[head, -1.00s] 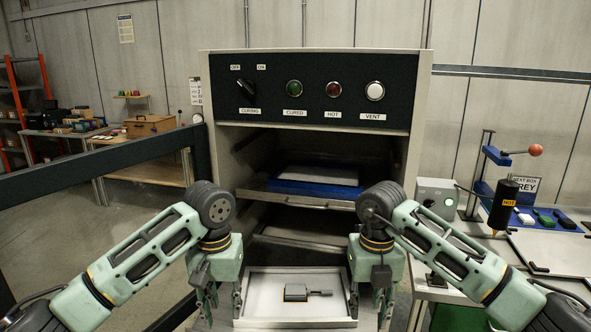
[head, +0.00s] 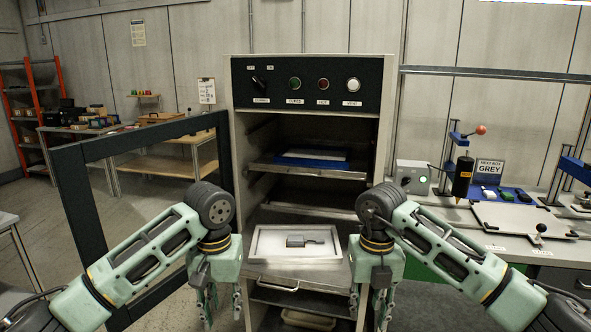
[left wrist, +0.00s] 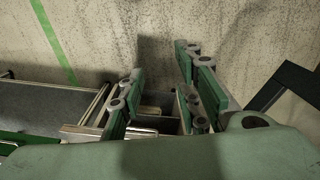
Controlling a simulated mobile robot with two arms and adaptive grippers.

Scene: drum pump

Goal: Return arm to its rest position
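My left gripper (head: 222,299) hangs fingers-down at the lower left of the cabinet in the head view. Its fingers are apart, with nothing between them; its open fingers also show in the left wrist view (left wrist: 155,98). My right gripper (head: 370,301) hangs fingers-down at the lower right, also with fingers apart and nothing visible between them. Both arms are bent, held out in front and roughly mirrored. A white tray (head: 258,258) with a small dark grey part (head: 296,241) in it rests on a lower surface at the cabinet front, between the two grippers.
The curing cabinet (head: 312,78) stands ahead, its framed door (head: 88,153) swung open to the left. A blue tray (head: 308,164) sits on an upper shelf. A bench with a grey control box (head: 412,177) stands at right. Floor (head: 165,212) shows at left.

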